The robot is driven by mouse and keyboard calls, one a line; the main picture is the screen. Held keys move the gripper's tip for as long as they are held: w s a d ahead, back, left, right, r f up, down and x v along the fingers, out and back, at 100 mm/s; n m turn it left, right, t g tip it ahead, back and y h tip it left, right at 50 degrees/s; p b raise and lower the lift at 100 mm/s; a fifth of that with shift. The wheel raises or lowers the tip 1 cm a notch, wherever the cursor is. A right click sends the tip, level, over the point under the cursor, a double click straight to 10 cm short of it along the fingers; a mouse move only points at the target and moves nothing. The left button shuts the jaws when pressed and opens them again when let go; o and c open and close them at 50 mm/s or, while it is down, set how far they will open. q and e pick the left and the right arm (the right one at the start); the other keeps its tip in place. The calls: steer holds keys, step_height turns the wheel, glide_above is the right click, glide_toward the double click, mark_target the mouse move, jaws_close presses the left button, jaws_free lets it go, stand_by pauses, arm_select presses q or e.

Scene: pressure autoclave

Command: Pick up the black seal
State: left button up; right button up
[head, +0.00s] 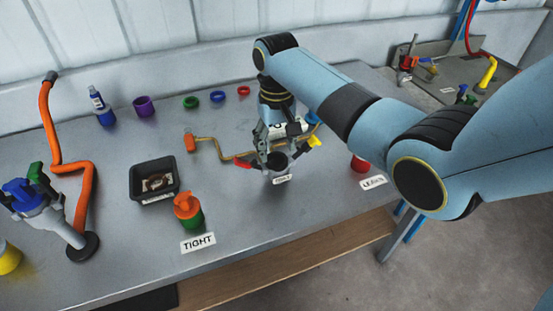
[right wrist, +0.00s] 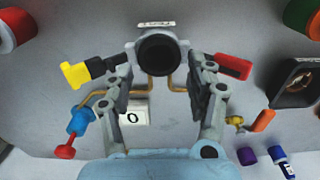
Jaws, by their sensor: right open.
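A black ring-shaped piece with a dark round opening, which looks like the black seal (right wrist: 160,53), sits on a grey round fitting between a yellow-and-black handle (right wrist: 88,71) and a red handle (right wrist: 233,67). In the head view the dark seal (head: 277,161) shows at the middle of the bench, behind a small label. My right gripper (head: 279,152) is over it, pointing down. In the right wrist view the fingers of the right gripper (right wrist: 160,70) are spread wide to either side of the seal, with nothing held. My left gripper is out of view.
Green (head: 191,102), blue (head: 218,96) and red (head: 244,91) rings lie at the back. A red piece (head: 360,163) is to the right. The bench's front edge is close.

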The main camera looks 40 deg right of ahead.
mark_target(277, 156)
step_height(277, 156, down, 4)
steer(key=shift+s+r, duration=0.1)
steer(key=c, duration=0.5)
steer(key=shift+r, duration=0.15)
